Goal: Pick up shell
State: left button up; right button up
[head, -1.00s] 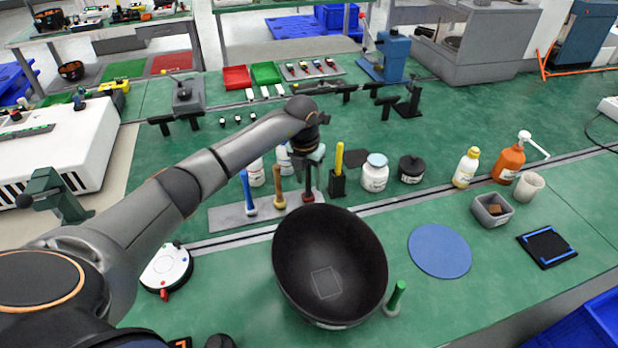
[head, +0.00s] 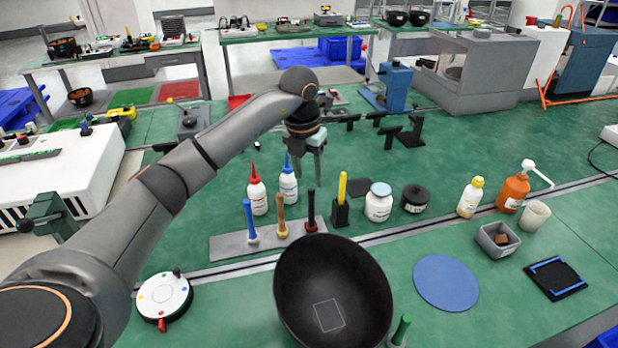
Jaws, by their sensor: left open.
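The shell looks like the large black bowl (head: 332,290), open towards me, at the front middle of the green bench (head: 440,232). A pale square outline marks its inside, and its lower edge is cut off by the picture. My left gripper (head: 308,172) is open and empty, fingers pointing down. It is beyond the shell, above the row of tools and bottles, and apart from the shell. My right gripper does not show.
A grey plate (head: 222,249) with several handled tools lies behind the shell. White bottles (head: 257,196) stand close to my left gripper. A round white device (head: 164,297) is at left, a green-handled tool (head: 401,329) beside the shell. A blue disc (head: 445,283) lies at right.

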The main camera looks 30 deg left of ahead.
aim_at(330, 291)
jog(key=u, duration=0.85)
jog(key=k+l, duration=0.05)
